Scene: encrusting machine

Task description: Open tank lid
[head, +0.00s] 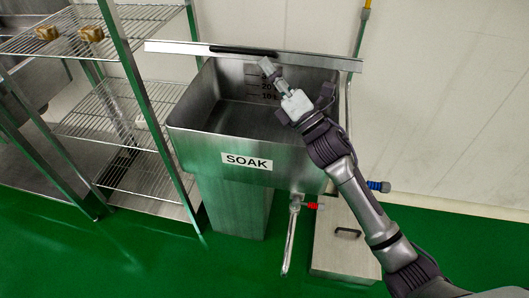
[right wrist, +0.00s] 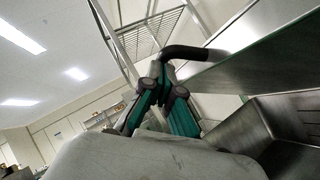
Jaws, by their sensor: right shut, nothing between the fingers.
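The steel tank (head: 222,145) labelled SOAK stands in the middle of the head view, and its inside shows. Its lid (head: 185,48) is a narrow metal strip at the back rim, seen nearly edge-on and raised off the opening. A black handle (head: 245,50) runs along it. My right gripper (head: 265,63) is shut and empty, with its tips close to the handle over the tank's back part. In the right wrist view, the shut fingers (right wrist: 160,68) are at the bent end of the dark handle (right wrist: 188,52), beside the lid's panel (right wrist: 235,68). Whether they touch is unclear. My left gripper is out of view.
A wire shelf rack (head: 150,110) stands close to the tank's left side. A red-handled valve (head: 311,206) and a blue-handled one (head: 379,186) stick out low down. A steel box (head: 345,258) with a black handle is on the green floor. A wall is behind.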

